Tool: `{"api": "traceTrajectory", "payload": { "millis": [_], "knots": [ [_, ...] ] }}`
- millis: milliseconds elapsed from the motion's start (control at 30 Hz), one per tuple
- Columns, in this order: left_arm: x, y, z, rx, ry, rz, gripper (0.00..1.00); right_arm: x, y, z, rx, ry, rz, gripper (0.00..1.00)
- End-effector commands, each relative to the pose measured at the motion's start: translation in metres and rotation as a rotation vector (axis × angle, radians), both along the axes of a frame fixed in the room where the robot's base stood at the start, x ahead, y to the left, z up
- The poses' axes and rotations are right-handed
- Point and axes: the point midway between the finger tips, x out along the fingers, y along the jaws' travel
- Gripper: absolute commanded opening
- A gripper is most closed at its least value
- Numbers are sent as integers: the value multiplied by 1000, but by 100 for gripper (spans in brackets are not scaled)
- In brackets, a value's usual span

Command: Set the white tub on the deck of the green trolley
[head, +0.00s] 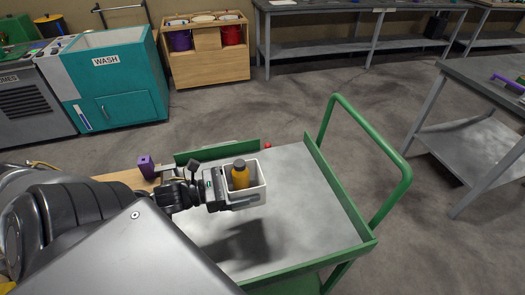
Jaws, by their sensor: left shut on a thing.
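My left gripper (218,190) is shut on the tub's left side, with the arm coming in from the left. The tub is over the left part of the grey deck (320,205) of the green trolley (372,248). A dark shadow lies on the deck below and in front of the tub, so it looks held above the deck. My right gripper is not in view.
The trolley has a raised green rim and a tall green handle (407,170) on the right. A purple block (146,167) stands left of the trolley on a wooden surface. A teal wash cabinet (115,80) and a wooden bin stand (205,65) are behind. The rest of the deck is clear.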

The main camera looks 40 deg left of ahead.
Motion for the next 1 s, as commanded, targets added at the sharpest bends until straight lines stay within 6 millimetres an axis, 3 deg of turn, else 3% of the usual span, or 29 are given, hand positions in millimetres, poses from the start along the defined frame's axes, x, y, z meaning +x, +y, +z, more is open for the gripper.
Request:
{"api": "traceTrajectory", "payload": {
  "millis": [100,233,600,700,1000],
  "knots": [
    [3,0,0,-1,-3,2,63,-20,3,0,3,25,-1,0],
    [19,-3,-6,-2,-7,5,63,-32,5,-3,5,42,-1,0],
    [93,-24,-36,-4,-7,1,63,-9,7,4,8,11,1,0],
    [108,-28,-60,-2,-3,2,63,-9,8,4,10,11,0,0],
    [131,-33,-91,0,-1,-1,63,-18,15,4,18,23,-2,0]
  ]
}}
